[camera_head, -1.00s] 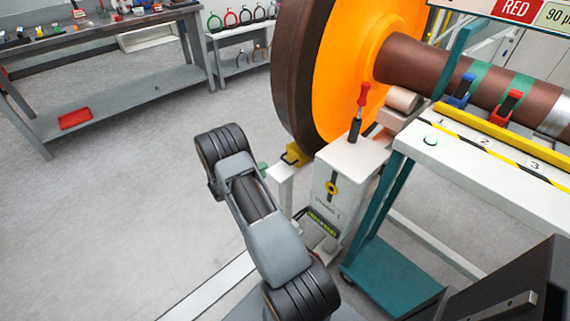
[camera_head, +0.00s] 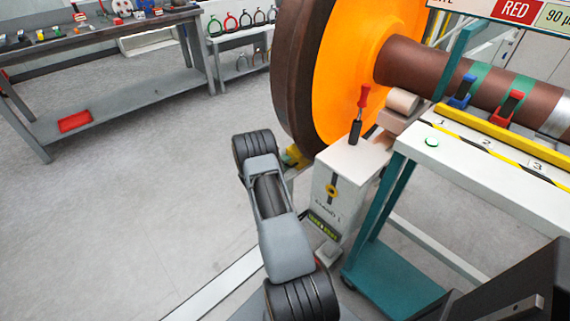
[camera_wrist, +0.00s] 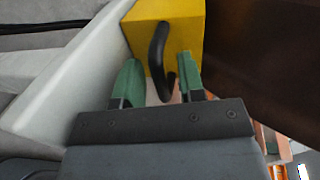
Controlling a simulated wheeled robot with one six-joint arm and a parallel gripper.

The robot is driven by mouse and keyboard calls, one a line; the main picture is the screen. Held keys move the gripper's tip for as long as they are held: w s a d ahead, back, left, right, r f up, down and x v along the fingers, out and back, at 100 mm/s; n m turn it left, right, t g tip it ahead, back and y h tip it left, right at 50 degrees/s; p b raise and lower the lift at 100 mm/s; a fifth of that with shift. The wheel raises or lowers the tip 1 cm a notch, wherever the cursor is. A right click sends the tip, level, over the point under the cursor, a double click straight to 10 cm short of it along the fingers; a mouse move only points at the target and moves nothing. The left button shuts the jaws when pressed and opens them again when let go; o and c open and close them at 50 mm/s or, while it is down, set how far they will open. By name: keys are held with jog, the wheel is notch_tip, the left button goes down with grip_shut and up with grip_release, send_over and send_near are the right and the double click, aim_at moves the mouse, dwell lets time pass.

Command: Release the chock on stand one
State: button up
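The yellow chock (camera_head: 297,154) sits at the foot of the orange-faced wheel (camera_head: 365,70), partly hidden by my arm in the head view. In the wrist view the chock (camera_wrist: 190,30) shows its black bar handle (camera_wrist: 158,50). My gripper (camera_wrist: 160,73) is open, its two green fingers on either side of the handle; I see gaps between them and the bar.
A white and teal bench (camera_head: 475,185) marked 1, 2, 3 stands at the right. A brown axle (camera_head: 430,75) with blue and red clamps runs above it. A workbench (camera_head: 110,95) stands at the back left. The floor at left is clear.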

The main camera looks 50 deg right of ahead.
grip_shut()
dwell(0.3)
dwell(0.3)
